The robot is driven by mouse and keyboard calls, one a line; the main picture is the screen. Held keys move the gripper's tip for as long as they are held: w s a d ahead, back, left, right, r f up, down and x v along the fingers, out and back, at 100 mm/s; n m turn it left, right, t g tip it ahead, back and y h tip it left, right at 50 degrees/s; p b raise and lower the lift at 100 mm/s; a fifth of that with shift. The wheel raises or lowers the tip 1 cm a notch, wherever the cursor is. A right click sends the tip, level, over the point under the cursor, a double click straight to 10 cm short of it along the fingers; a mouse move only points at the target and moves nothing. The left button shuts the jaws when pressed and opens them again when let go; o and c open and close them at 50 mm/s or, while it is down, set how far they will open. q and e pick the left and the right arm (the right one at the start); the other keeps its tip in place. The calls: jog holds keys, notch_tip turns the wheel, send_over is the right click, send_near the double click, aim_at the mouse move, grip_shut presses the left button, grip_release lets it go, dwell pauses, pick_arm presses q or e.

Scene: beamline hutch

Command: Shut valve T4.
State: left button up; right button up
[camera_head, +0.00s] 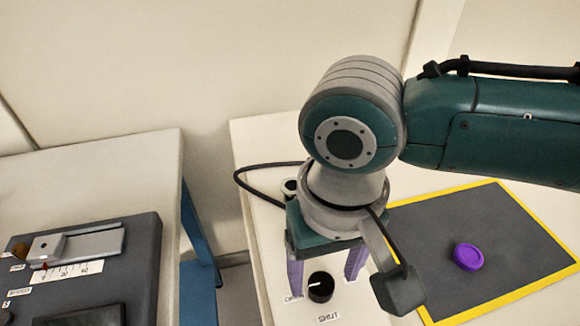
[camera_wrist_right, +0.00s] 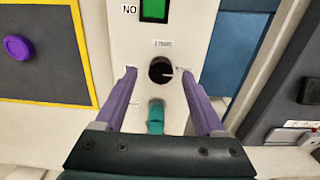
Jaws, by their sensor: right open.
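The valve knob (camera_head: 321,287) is a round black dial with a white pointer line on a white panel. An OPEN label (camera_head: 293,298) lies to its left and a SHUT label (camera_head: 328,318) below it in the head view. The pointer points left, towards OPEN. My right gripper (camera_head: 322,280) is above the knob, with its purple fingers apart on either side. In the right wrist view the knob (camera_wrist_right: 161,70) sits between and beyond the open fingertips (camera_wrist_right: 160,70), with nothing held. I cannot read which valve number it carries. My left gripper is not in view.
A teal upright part (camera_wrist_right: 155,117) stands near the knob. A purple disc (camera_head: 468,257) lies on a dark, yellow-edged mat (camera_head: 545,240). A separate bench with a dark slide fixture (camera_head: 140,265) stands left, across a gap.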

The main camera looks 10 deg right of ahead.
aim_at(321, 285)
jog(key=shift+f, duration=1.05)
jog(key=shift+c, duration=0.4)
grip_shut()
